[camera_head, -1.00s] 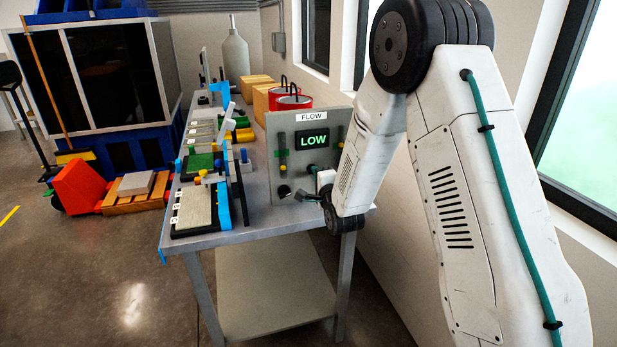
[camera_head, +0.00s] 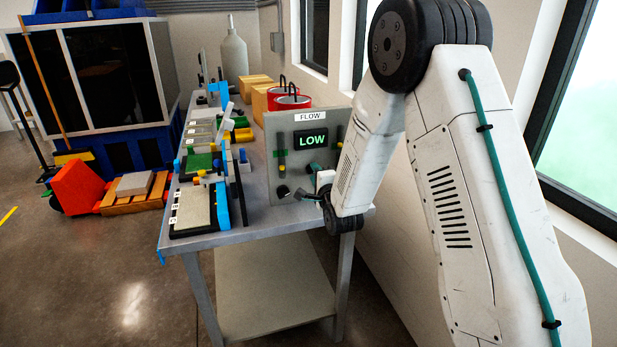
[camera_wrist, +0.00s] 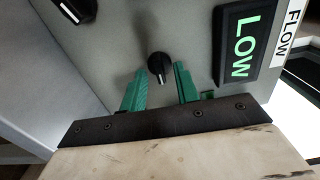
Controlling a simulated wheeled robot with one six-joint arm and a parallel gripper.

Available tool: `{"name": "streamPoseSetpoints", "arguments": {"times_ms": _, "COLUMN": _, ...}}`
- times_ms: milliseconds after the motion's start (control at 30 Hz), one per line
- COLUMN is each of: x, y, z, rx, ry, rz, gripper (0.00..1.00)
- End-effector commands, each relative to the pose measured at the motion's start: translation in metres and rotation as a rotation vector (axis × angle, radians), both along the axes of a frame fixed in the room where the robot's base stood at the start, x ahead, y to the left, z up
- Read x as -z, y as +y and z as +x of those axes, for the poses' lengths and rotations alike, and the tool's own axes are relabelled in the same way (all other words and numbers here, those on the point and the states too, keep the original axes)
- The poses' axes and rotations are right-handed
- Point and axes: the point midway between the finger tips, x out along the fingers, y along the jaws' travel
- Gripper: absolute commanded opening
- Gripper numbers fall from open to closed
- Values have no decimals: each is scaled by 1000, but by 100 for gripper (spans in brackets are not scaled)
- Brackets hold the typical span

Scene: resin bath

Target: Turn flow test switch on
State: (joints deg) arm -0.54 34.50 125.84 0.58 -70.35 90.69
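The grey flow panel (camera_head: 262,125) stands upright at the near right end of the bench; its lit display (camera_head: 311,139) reads LOW. In the wrist view the display (camera_wrist: 243,45) is at upper right. A black rotary knob (camera_wrist: 159,68) with a white pointer mark sits on the panel face. My gripper (camera_wrist: 159,82) is open, its green fingers on either side of this knob; I cannot tell whether they touch it. A second black knob (camera_wrist: 74,8) is at the upper left and also shows in the head view (camera_head: 283,191). In the head view my gripper (camera_head: 308,196) is at the panel's lower part.
Vertical green sliders flank the display, the left one (camera_head: 282,150) clear to see. Trays and small tools (camera_head: 190,210) fill the bench's left side. Red buckets (camera_head: 290,102) stand behind the panel. The bench's front edge (camera_head: 190,243) is below; the window wall is at the right.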

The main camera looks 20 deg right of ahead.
Motion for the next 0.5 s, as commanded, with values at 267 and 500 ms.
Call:
{"name": "streamPoseSetpoints", "arguments": {"times_ms": 267, "x": 0, "y": 0, "z": -37, "rx": 0, "ry": 3, "rz": 0, "gripper": 31}}
{"name": "streamPoseSetpoints", "arguments": {"times_ms": 500, "x": 1, "y": 0, "z": -71, "rx": 0, "ry": 2, "rz": 0, "gripper": 31}}
